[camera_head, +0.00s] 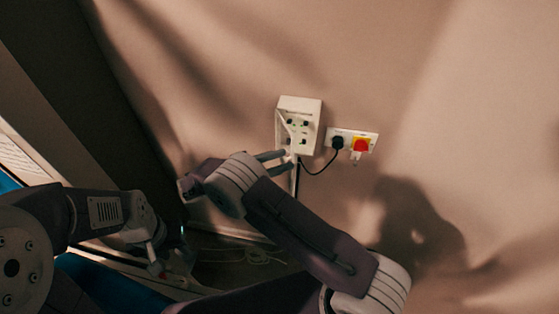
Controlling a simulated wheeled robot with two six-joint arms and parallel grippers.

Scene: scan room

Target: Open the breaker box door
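The breaker box (311,129) is a small white box on the wall, with switches and a small green light on its front. A thin pale panel, seemingly its door (280,127), stands out at the box's left side; how far it is open is hard to tell. My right gripper (287,160) is at the lower left of the box, close to the panel's lower edge. Its two fingers are apart with nothing visible between them; contact with the panel cannot be told. My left gripper (157,262) hangs low at the left, away from the box, small and dark.
A white wall socket (367,134) right of the box holds a black plug (337,142) and a red-and-yellow switch (361,146). A black cable (319,172) loops below the box. White cables (248,255) lie on the floor. The wall right of the socket is bare.

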